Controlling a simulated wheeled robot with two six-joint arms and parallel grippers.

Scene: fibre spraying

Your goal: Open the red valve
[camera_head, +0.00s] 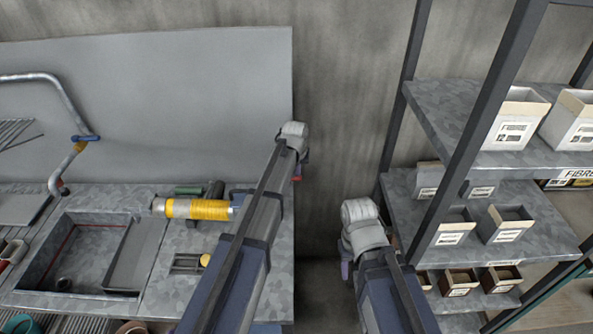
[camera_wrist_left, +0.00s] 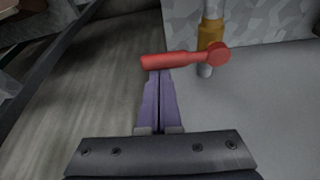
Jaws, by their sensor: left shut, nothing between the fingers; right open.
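The red valve handle (camera_wrist_left: 185,58) is a red lever with a round hub at its right end, beside a brass fitting (camera_wrist_left: 211,34) on a grey pipe, in the left wrist view. My left gripper (camera_wrist_left: 160,74) is shut and empty; its purple fingertips are at the lever's left end, and I cannot tell whether they touch it. In the head view, a small red bit (camera_head: 297,178) shows below my left gripper (camera_head: 303,158), at the counter's right edge. My right gripper (camera_head: 346,270) hangs low to the right, mostly hidden by its wrist.
The counter (camera_head: 170,290) holds a sink (camera_head: 85,255) and a yellow-banded cylinder (camera_head: 195,208) left of my left arm. A grey panel (camera_head: 150,100) stands behind. A shelf rack (camera_head: 460,180) with several boxes is at right. A gap lies between counter and rack.

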